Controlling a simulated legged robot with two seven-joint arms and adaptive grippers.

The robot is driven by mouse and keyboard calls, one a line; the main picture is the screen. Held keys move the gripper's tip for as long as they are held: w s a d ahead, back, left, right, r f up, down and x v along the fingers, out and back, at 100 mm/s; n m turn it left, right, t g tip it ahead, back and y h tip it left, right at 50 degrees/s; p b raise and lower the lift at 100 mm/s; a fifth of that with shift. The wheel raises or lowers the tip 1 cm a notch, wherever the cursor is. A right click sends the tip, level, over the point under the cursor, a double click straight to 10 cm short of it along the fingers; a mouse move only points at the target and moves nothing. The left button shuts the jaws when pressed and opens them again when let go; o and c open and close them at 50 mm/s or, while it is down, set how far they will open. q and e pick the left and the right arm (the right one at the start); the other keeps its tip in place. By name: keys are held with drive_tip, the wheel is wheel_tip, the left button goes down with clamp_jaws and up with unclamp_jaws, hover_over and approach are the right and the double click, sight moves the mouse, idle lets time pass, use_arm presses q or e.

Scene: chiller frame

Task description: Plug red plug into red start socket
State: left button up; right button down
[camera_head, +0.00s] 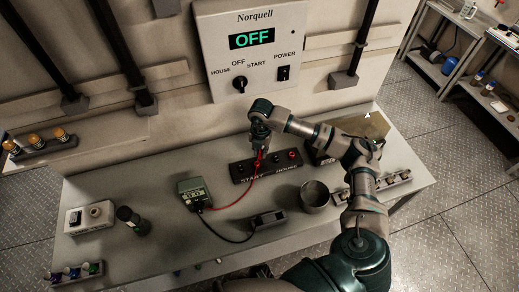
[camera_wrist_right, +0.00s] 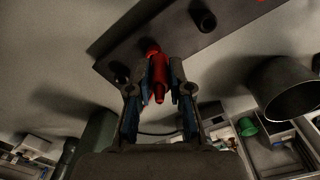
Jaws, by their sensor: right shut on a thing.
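The dark socket panel (camera_head: 284,168) lies on the bench, with START lettered at its left part and HOUSE at its right. My right gripper (camera_head: 258,152) is above the START part, pointing down. In the right wrist view the gripper (camera_wrist_right: 158,90) is shut on the red plug (camera_wrist_right: 157,72), with one finger on each side. The plug's far end is at the panel (camera_wrist_right: 165,35). The red start socket is hidden behind it, and I cannot tell whether the plug is seated. A red cable (camera_head: 238,199) runs from the plug to a green-grey box (camera_head: 194,192).
A black cable runs from the box to a dark block (camera_head: 268,220). A metal cup (camera_head: 315,196) stands right of it. A wall panel (camera_head: 253,45) reads OFF. A small white box (camera_head: 88,217) and dark cylinder (camera_head: 128,217) stand left.

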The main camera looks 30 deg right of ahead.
drive_tip(key=shift+a+f, duration=0.1)
drive_tip(key=shift+a, duration=0.1)
drive_tip(key=shift+a+r, duration=0.2)
drive_tip(key=shift+a, duration=0.55)
drive_tip(key=shift+a+r, duration=0.1)
drive_tip(key=shift+a, duration=0.35)
drive_tip(key=shift+d, duration=0.95)
drive_tip(key=shift+d+f, duration=0.25)
drive_tip(key=shift+d, duration=0.35)
drive_tip(key=shift+a+r, duration=0.2)
drive_tip(key=shift+a, duration=0.45)
drive_tip(key=shift+d, duration=0.35)
drive_tip(key=shift+f, duration=0.15)
drive_tip(key=shift+a, duration=0.35)
use_arm(q)
drive_tip(key=shift+a+f, duration=0.1)
drive_tip(key=shift+a, duration=0.75)
use_arm(e)
drive_tip(key=shift+a, duration=0.25)
